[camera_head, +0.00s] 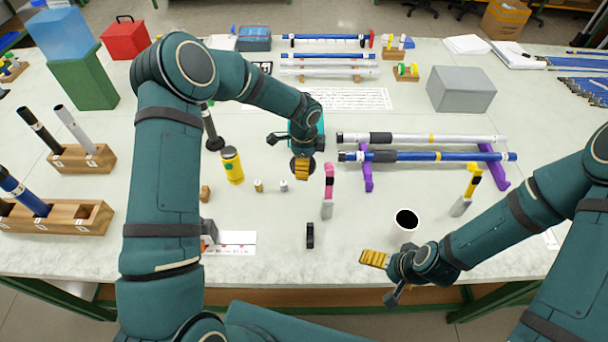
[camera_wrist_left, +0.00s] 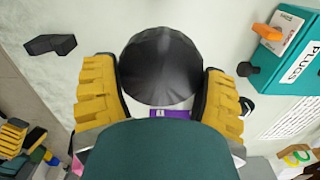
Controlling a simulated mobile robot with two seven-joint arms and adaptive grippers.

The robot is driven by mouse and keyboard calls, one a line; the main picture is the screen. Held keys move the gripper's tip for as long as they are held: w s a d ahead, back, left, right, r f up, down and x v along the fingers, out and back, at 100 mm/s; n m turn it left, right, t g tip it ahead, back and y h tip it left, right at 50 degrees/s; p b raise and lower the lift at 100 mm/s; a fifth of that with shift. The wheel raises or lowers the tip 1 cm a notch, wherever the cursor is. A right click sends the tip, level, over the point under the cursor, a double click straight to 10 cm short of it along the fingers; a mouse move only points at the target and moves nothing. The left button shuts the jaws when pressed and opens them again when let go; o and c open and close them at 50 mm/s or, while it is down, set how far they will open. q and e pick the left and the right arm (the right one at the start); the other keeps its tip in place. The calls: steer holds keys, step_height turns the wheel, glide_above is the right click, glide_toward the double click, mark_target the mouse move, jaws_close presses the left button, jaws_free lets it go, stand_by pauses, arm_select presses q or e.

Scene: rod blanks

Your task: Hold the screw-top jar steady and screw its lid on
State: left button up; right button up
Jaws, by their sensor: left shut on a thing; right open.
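My left gripper (camera_head: 301,167) is over the middle of the table. In the left wrist view its yellow fingers are shut on a dark, round-topped thing (camera_wrist_left: 160,66). I cannot tell whether this is the jar's lid alone or a lidded jar; its lower part is hidden. A white, cup-like container (camera_head: 405,222) with a dark round top stands upright front right of it. I cannot tell whether that is the jar. My right gripper (camera_head: 384,274) is open and empty, in front of this container and a little to its left, near the table's front edge.
Blue and silver rods (camera_head: 430,156) lie on purple stands (camera_head: 493,166) to the right. A teal PLUGS box (camera_wrist_left: 292,45) is close to my left gripper.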

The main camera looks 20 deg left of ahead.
arm_select(q)
step_height(320, 180, up, 7)
steer(key=shift+r, duration=0.1)
arm_select(e)
steer(key=shift+r, duration=0.1)
arm_select(q)
steer(key=shift+f, duration=0.2)
arm_select(e)
steer(key=shift+s, duration=0.1)
stand_by(0.4)
